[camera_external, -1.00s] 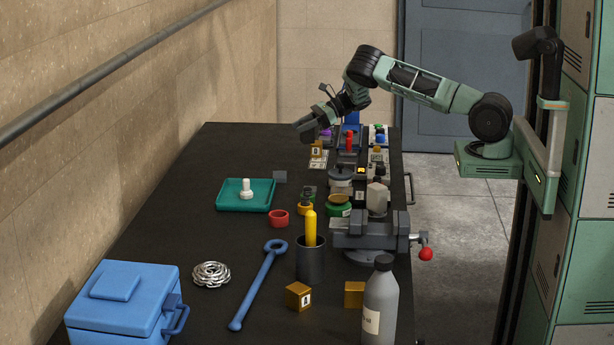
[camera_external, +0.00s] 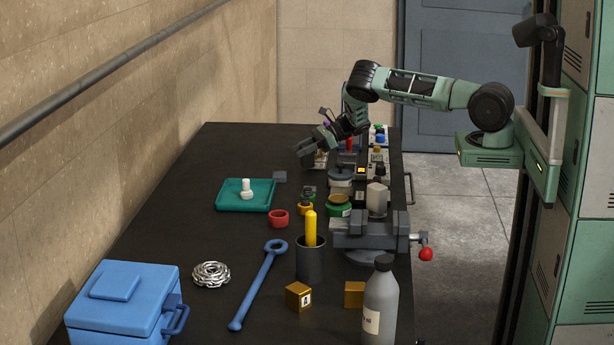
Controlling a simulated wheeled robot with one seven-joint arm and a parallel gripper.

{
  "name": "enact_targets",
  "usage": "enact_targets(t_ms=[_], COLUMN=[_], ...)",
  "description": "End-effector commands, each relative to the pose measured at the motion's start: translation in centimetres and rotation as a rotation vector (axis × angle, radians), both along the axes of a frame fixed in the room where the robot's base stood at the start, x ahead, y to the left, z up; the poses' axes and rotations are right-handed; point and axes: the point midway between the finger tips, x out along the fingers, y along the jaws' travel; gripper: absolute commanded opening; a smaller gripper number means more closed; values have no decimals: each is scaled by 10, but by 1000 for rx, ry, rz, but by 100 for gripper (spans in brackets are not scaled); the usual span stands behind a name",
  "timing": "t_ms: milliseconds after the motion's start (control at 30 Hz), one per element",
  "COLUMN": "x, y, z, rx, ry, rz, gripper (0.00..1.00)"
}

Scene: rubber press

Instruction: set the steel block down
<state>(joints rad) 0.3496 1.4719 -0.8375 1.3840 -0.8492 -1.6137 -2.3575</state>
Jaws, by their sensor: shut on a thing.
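My gripper (camera_external: 312,150) is above the far half of the black bench, tilted down to the left. It is shut on the steel block, a small grey shape at the jaw tips that is hard to make out against the dark jaws. The block is held above the bench, and I cannot tell how large the gap is.
A teal tray (camera_external: 225,204) with a white part stands left of centre. Jars, a grey bottle (camera_external: 377,197) and a vise (camera_external: 370,232) line the right. A red ring (camera_external: 279,218), wrench (camera_external: 265,275) and blue box (camera_external: 120,310) are nearer. Bench between tray and far edge is mostly clear.

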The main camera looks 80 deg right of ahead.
Motion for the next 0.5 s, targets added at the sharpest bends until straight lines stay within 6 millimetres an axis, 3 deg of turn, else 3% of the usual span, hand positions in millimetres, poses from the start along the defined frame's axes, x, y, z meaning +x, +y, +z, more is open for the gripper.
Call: enact_targets(t_ms=[333,367,433,500], x=[1,0,0,0], y=[0,0,0,0], z=[-6,-8,-7,-7], rx=[-1,0,0,0], ry=[-3,0,0,0], rz=[1,0,0,0], gripper=[0,39,58,58])
